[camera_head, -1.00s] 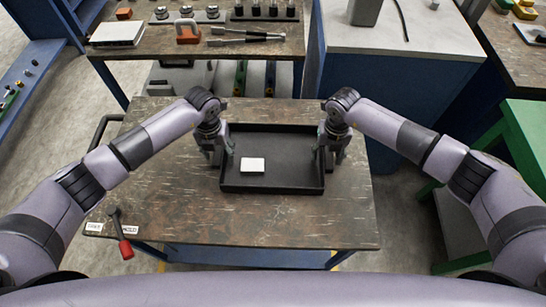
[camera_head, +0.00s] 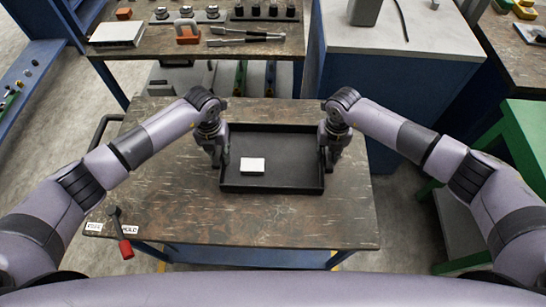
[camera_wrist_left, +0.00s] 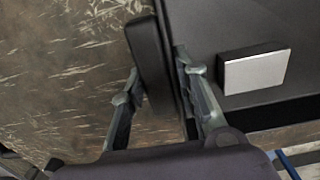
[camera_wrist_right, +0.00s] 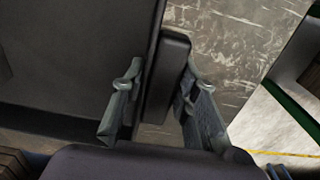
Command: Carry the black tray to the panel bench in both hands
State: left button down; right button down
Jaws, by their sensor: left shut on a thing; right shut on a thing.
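The black tray (camera_head: 285,177) lies on the worn brown top of the cart in front of me, with a small white-topped block (camera_head: 252,165) inside it, left of its middle. My left gripper (camera_head: 218,160) is shut on the tray's left side; in the left wrist view its fingers (camera_wrist_left: 160,105) sit on either side of the tray's handle (camera_wrist_left: 150,65). My right gripper (camera_head: 331,160) is shut on the tray's right side; the right wrist view shows its fingers (camera_wrist_right: 160,105) astride the right handle (camera_wrist_right: 168,75). I cannot tell any gap under the tray.
Behind stands a bench (camera_head: 145,60) with a padlock-like orange object (camera_head: 187,32) and metal parts. A white-topped blue cabinet (camera_head: 440,35) is back right; a green frame (camera_head: 520,130) stands right.

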pick_arm(q)
jog(key=shift+w+r, duration=0.1)
jog(key=shift+r, duration=0.1)
pick_arm(e)
jog(key=shift+w+r, duration=0.1)
jog(key=shift+r, duration=0.05)
